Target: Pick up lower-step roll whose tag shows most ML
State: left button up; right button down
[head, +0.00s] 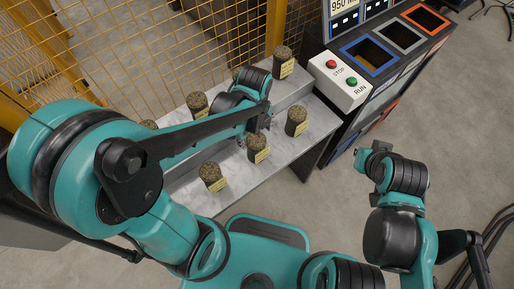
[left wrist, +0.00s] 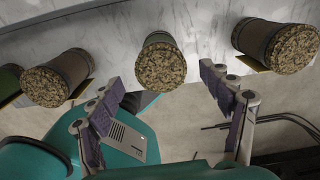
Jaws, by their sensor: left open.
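Three dark turf rolls with speckled tops stand on the lower marble step in the head view: a left roll (head: 211,175), a middle roll (head: 257,148) and a right roll (head: 296,120). Each has a yellow tag, whose writing is too small to read. My left gripper (head: 243,133) is over the steps, partly hidden by its own wrist. In the left wrist view the left gripper (left wrist: 165,90) is open and empty, its fingers apart, with a roll (left wrist: 160,65) beyond the gap.
More tagged rolls stand on the upper step, including one at the back (head: 283,62) and one further left (head: 197,104). A white box (head: 338,80) with STOP and RUN buttons and a cabinet with coloured bins (head: 370,55) stand right. A yellow mesh fence (head: 190,45) is behind.

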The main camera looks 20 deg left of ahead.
pick_arm(q)
jog(key=shift+d+f+m, duration=0.1)
jog(key=shift+f+m, duration=0.2)
jog(key=shift+f, duration=0.1)
notch_tip(320, 180, down, 2)
jog(key=shift+f+b, duration=0.1)
jog(key=shift+b, duration=0.5)
jog(key=f+b, duration=0.1)
jog(key=f, duration=0.1)
jog(key=f+b, duration=0.2)
jog(key=f, duration=0.1)
jog(key=shift+s+d+f, duration=0.1)
jog(key=shift+d+f, duration=0.1)
jog(key=shift+r, duration=0.1)
jog(key=c, duration=1.6)
jog(key=shift+o, duration=0.2)
